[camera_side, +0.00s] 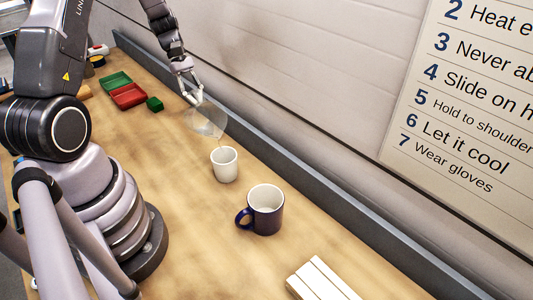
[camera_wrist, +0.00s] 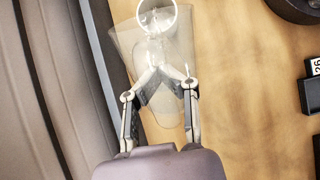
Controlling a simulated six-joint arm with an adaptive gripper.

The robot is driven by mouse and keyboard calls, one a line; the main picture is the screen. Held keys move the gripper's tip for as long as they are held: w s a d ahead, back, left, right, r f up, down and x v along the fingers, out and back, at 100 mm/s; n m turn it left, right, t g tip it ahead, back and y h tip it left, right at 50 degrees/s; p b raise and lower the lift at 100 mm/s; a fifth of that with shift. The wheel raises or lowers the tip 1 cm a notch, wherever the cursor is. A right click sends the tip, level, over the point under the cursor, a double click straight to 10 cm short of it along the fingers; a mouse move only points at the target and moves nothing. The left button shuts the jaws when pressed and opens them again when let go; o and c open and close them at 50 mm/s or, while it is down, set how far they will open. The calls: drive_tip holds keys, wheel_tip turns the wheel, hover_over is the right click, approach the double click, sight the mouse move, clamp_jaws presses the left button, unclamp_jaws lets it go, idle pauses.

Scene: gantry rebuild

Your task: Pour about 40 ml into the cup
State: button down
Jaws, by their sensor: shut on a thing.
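A clear, see-through beaker (camera_side: 208,121) is held tilted by my gripper (camera_side: 192,95), with its mouth toward the white cup. In the wrist view my gripper (camera_wrist: 160,75) is shut on the beaker (camera_wrist: 150,45). The white cup (camera_side: 224,165) stands upright on the table just below the beaker's lip. A thin yellowish streak shows between lip and cup. In the wrist view the white cup (camera_wrist: 157,16) shows at the top edge, partly seen through the beaker. The liquid level in the cup cannot be told.
A dark blue mug (camera_side: 263,210) stands in front of the cup. A green tray (camera_side: 115,81), a red tray (camera_side: 128,95) and a green cube (camera_side: 154,104) lie behind. White bars (camera_side: 320,280) lie at the front. A grey rail (camera_side: 300,185) runs along the wall.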

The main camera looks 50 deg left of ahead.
sight(199, 128)
drive_tip(key=shift+s+a+f+h, duration=0.1)
drive_tip(key=shift+a+f+h, duration=0.3)
drive_tip(key=shift+f+h, duration=0.35)
drive_tip(key=shift+r, duration=0.15)
drive_tip(key=shift+a+h, duration=0.2)
drive_tip(key=shift+h, duration=0.35)
drive_tip(key=shift+a+f+h, duration=0.15)
drive_tip(key=shift+f+h, duration=0.15)
drive_tip(key=shift+h, duration=0.1)
drive_tip(key=a+f+h, duration=0.1)
drive_tip(key=f+h, duration=0.1)
drive_tip(key=a+f+h+b, duration=0.1)
drive_tip(key=f+h, duration=0.1)
drive_tip(key=f, duration=0.1)
drive_tip(key=a+f+h+b, duration=0.1)
drive_tip(key=a+f+h, duration=0.1)
drive_tip(key=f, duration=0.1)
drive_tip(key=shift+g, duration=0.3)
drive_tip(key=shift+w+a+f+h+b, duration=0.2)
drive_tip(key=shift+f+h, duration=0.25)
drive_tip(key=shift+h, duration=0.15)
drive_tip(key=shift+w+a+f+h+b, duration=0.1)
drive_tip(key=shift+w+a+f+h, duration=0.1)
drive_tip(key=shift+f+h, duration=0.3)
drive_tip(key=shift+r, duration=0.1)
